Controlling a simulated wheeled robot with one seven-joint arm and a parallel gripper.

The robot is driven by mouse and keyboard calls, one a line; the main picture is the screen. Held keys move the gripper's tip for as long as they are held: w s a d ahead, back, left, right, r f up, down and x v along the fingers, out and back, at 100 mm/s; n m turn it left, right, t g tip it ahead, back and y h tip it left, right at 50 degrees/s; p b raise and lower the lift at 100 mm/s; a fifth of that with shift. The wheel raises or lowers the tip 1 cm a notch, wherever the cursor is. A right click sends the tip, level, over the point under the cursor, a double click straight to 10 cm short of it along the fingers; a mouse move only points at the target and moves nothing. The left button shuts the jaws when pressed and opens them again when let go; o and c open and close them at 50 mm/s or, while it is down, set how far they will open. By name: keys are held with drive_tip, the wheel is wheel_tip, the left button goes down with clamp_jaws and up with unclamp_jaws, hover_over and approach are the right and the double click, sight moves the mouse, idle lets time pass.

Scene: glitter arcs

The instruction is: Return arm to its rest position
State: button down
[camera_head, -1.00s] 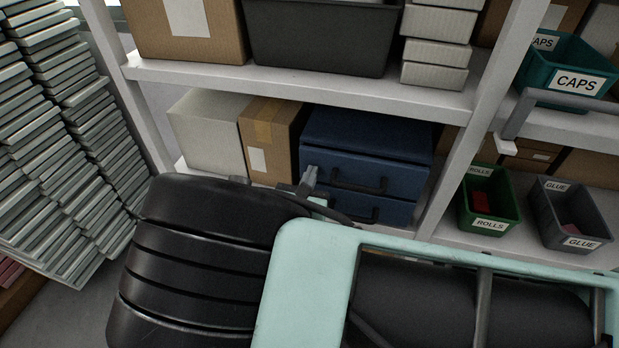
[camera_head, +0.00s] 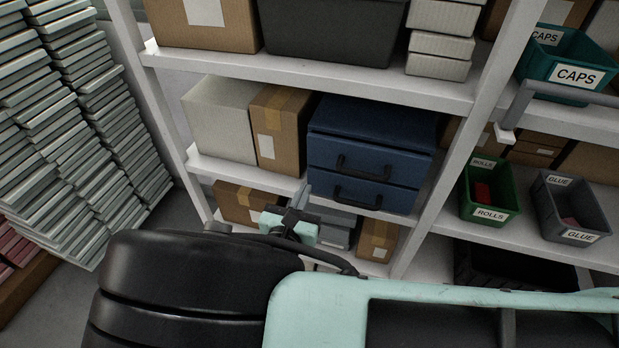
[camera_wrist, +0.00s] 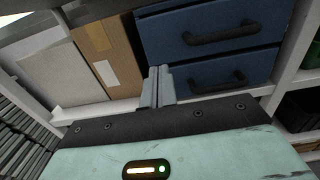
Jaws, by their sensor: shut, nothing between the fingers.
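My gripper (camera_head: 303,196) shows in the head view in front of the shelf, just beyond my mint and black arm. Its fingers are together with nothing between them. In the wrist view the gripper (camera_wrist: 158,85) points at the shelf, with its fingertips in front of the gap between a cardboard box and the blue drawer unit. Whether the fingertips touch anything cannot be told, but they look apart from it. My arm covers the lower part of the head view.
The blue drawer unit (camera_head: 371,150), a cardboard box (camera_head: 279,130) and a white box (camera_head: 222,122) stand on the middle shelf. A green bin (camera_head: 490,194) and a grey bin (camera_head: 571,210) are at right. Stacked trays (camera_head: 75,130) stand at left. A shelf upright (camera_head: 449,170) divides the bays.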

drive_tip(key=s+d+r+m+g+h+b, duration=0.2)
drive_tip(key=s+d+r+m+g+h, duration=0.1)
drive_tip(key=s+d+m+g, duration=0.75)
drive_tip(key=s+d+r+m+g+y+b, duration=0.2)
drive_tip(key=s+r+m+g+y, duration=0.4)
drive_tip(key=s+r+m+y, duration=0.3)
wheel_tip(320, 180, up, 2)
drive_tip(key=s+m, duration=0.1)
drive_tip(key=m, duration=0.3)
drive_tip(key=shift+s+d+r+m+y, duration=0.2)
drive_tip(key=shift+s+d+m+y, duration=0.1)
drive_tip(key=shift+s+m+y, duration=0.1)
